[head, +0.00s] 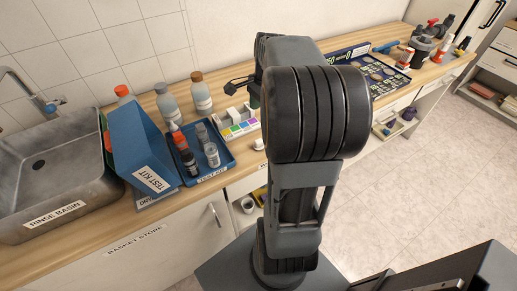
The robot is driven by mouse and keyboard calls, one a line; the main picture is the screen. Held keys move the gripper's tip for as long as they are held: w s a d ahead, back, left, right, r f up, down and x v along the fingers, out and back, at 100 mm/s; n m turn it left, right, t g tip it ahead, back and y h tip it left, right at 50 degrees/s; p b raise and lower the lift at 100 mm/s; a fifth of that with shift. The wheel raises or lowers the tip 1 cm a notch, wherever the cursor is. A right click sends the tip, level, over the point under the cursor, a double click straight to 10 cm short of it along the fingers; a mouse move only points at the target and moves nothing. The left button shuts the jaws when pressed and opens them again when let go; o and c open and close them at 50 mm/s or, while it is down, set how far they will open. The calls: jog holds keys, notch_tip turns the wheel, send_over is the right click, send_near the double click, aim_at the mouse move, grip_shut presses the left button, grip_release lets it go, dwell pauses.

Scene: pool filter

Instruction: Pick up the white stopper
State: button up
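A small white piece (258,145), which looks like the white stopper, lies on the wooden counter near its front edge. It is just left of my arm and in front of the white box with coloured squares (238,128). My arm stands large in the middle of the head view and hides part of the counter behind it. A small dark end piece (238,84) sticks out left of the arm, above the counter and apart from the white piece; it may be my gripper. Its fingers are too small and dark to read.
A blue tray (217,171) holds several bottles, beside the blue test kit box (140,145). The rinse basin (50,170) is at far left. A dark board (385,78) and a pump-like device (420,48) are at right.

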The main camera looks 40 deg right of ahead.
send_over(259, 141)
jog(key=d, duration=0.1)
jog(key=shift+m, duration=0.3)
notch_tip(259, 141, down, 8)
jog(key=shift+w, duration=0.15)
jog(key=shift+a+f, duration=0.25)
jog(key=shift+f, duration=1.2)
jog(key=shift+a+f, duration=0.2)
jog(key=shift+f, duration=1.2)
jog(key=c, duration=0.8)
